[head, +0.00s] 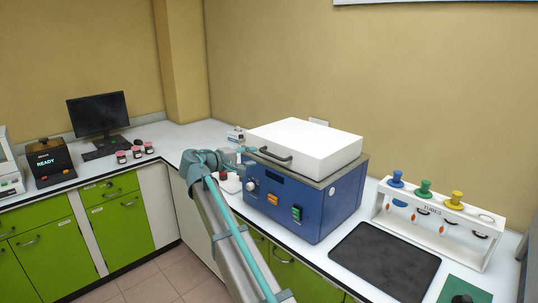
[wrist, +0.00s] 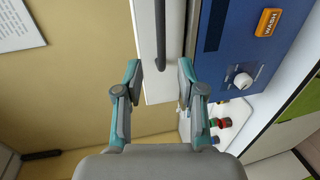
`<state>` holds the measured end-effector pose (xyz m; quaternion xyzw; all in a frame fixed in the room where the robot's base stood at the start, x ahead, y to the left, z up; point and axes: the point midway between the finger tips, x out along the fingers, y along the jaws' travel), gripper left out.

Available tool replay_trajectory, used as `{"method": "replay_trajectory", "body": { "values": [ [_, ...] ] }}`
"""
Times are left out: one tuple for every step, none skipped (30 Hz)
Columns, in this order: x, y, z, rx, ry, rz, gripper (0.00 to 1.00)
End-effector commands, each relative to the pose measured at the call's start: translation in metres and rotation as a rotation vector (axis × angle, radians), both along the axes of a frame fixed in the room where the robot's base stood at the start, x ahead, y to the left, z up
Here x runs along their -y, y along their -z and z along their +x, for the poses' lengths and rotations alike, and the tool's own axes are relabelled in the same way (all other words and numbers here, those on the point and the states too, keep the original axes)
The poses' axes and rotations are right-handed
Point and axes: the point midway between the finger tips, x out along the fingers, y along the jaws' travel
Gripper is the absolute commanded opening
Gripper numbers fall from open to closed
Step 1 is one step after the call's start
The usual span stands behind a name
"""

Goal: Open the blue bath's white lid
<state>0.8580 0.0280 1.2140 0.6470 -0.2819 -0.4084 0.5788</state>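The blue bath (head: 301,203) stands on the counter with its white lid (head: 310,143) lying closed on top. A dark bar handle (head: 275,155) runs along the lid's front side. My gripper (head: 248,154) is at the left end of this handle in the head view. In the wrist view, my gripper (wrist: 159,68) is open, with its two fingertips apart. The end of the dark handle (wrist: 160,40) shows between the fingertips, with the white lid (wrist: 144,60) behind it. I cannot tell whether either finger touches the handle.
A black tray (head: 385,261) and a white rack (head: 440,225) with colored-topped pieces stand right of the bath. Small jars (head: 136,152), a monitor (head: 97,114) and a device reading READY (head: 48,162) stand at the left. The counter behind the jars is mostly clear.

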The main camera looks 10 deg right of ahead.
Motion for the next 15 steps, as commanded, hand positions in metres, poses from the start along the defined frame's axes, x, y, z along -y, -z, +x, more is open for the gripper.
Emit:
{"method": "replay_trajectory", "body": {
  "values": [
    [0.006,0.000,0.004,-0.001,0.002,0.001,0.39],
    [0.010,0.000,0.006,0.000,0.002,0.001,0.39],
    [0.016,0.001,0.009,0.000,0.002,0.001,0.39],
    [0.020,0.002,0.012,0.000,0.002,0.001,0.39],
    [0.024,0.003,0.015,-0.001,0.002,0.001,0.39],
    [0.030,0.005,0.018,-0.001,0.002,0.001,0.39],
    [0.035,0.006,0.021,-0.001,0.002,0.001,0.39],
    [0.039,0.007,0.024,-0.001,0.002,0.001,0.39],
    [0.044,0.008,0.027,-0.001,0.002,0.001,0.39],
    [0.049,0.009,0.030,-0.001,0.001,0.001,0.39],
    [0.053,0.010,0.032,-0.001,0.002,0.001,0.39],
    [0.058,0.012,0.035,-0.001,0.002,0.001,0.39],
    [0.061,0.013,0.037,-0.001,0.001,0.002,0.39],
    [0.064,0.014,0.040,-0.001,0.000,0.002,0.39],
    [0.068,0.016,0.042,0.000,0.000,0.002,0.39]
  ]
}}
